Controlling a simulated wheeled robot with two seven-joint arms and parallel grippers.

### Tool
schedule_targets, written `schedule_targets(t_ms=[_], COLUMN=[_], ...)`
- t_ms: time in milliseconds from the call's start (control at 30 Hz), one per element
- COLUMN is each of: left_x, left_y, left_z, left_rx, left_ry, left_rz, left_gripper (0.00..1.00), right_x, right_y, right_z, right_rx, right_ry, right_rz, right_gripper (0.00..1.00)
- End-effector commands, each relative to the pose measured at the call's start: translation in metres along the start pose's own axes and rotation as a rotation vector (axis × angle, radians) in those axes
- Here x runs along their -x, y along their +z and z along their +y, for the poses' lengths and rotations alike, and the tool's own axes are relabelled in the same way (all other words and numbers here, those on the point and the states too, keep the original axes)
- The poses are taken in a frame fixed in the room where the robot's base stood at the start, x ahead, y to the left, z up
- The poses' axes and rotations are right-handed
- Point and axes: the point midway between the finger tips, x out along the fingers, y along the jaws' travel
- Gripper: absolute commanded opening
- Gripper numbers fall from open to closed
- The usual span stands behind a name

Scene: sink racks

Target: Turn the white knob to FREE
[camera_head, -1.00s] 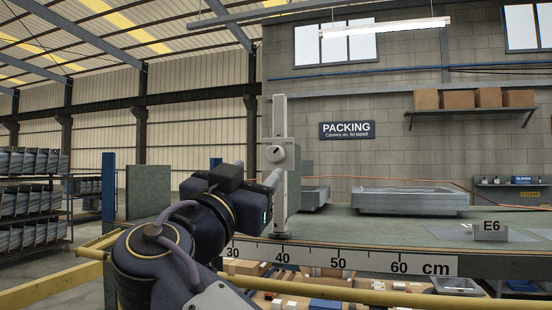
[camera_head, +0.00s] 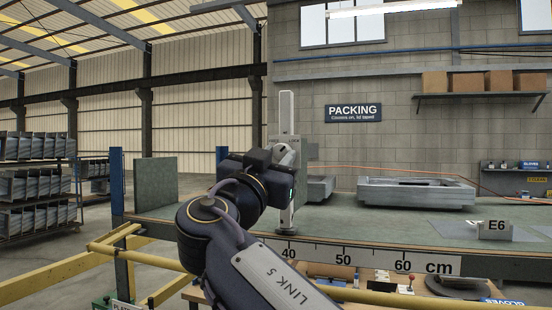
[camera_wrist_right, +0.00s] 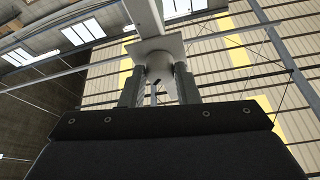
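The pale upright post (camera_head: 286,108) stands on the bench and carries a light plate with small lettering near its top; "LOCK" is partly readable. In the right wrist view the white knob (camera_wrist_right: 159,67) sits between the two dark fingers of my right gripper (camera_wrist_right: 159,80), in front of the white plate (camera_wrist_right: 165,47). The knob's pointer direction cannot be read. My left gripper is out of view.
The bench top (camera_head: 360,225) has a ruler strip (camera_head: 345,256) along its front edge. A yellow rail (camera_head: 150,250) runs below the bench.

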Motion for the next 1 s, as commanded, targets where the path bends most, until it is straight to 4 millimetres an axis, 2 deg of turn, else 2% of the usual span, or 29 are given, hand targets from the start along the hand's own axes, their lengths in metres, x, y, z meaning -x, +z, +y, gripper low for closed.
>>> schedule_targets(t_ms=[33, 133, 567, 1000], left_x=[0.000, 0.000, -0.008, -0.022], left_y=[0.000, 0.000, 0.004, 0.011], left_z=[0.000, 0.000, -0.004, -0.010], left_rx=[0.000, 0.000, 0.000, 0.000], left_ry=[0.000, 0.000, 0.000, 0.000], left_rz=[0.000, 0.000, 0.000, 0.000], left_gripper=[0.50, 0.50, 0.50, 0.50], right_x=[0.000, 0.000, 0.001, -0.001], right_y=[0.000, 0.000, 0.001, -0.001], right_z=[0.000, 0.000, 0.002, 0.006], right_rx=[0.000, 0.000, 0.091, 0.440], right_ry=[-0.001, -0.001, -0.039, -0.183], right_rz=[0.000, 0.000, 0.000, 0.000], right_gripper=[0.18, 0.06, 0.06, 0.06])
